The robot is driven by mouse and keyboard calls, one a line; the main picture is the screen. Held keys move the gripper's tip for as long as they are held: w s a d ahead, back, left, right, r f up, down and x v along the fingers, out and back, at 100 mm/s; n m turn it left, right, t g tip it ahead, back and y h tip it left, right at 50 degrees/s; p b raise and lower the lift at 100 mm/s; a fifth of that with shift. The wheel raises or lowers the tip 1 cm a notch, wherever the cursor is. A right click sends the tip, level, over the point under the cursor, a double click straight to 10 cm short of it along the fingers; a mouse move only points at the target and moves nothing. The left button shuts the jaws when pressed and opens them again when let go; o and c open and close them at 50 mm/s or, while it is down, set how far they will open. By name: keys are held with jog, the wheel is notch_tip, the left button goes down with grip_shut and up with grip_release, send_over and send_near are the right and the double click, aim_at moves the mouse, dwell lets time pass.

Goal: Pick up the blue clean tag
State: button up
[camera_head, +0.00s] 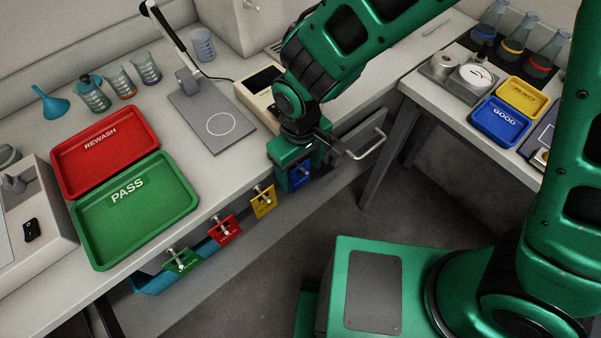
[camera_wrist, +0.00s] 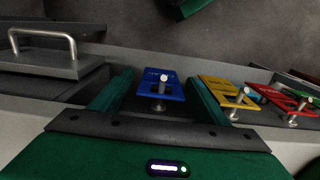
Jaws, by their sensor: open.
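The blue tag (camera_head: 301,174) hangs on a peg at the front edge of the bench, at the right end of a row of tags. In the wrist view the blue tag (camera_wrist: 160,84) lies between the two fingers of my gripper (camera_wrist: 155,88), with its metal peg in front of it. My gripper (camera_head: 298,170) is open, with one finger on each side of the tag, and I see gaps between fingers and tag in the wrist view. In the head view the gripper partly hides the tag. Its small lettering is unreadable.
Yellow (camera_head: 263,201), red (camera_head: 225,229) and green (camera_head: 182,260) tags hang along the same edge to the left. An open drawer with a metal handle (camera_head: 366,143) juts out just right of my gripper. PASS (camera_head: 181,222) and REWASH (camera_head: 72,180) trays sit on the bench.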

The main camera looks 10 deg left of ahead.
jog(key=shift+f, duration=1.05)
jog(key=c, duration=1.1)
jog(key=shift+r, duration=0.1)
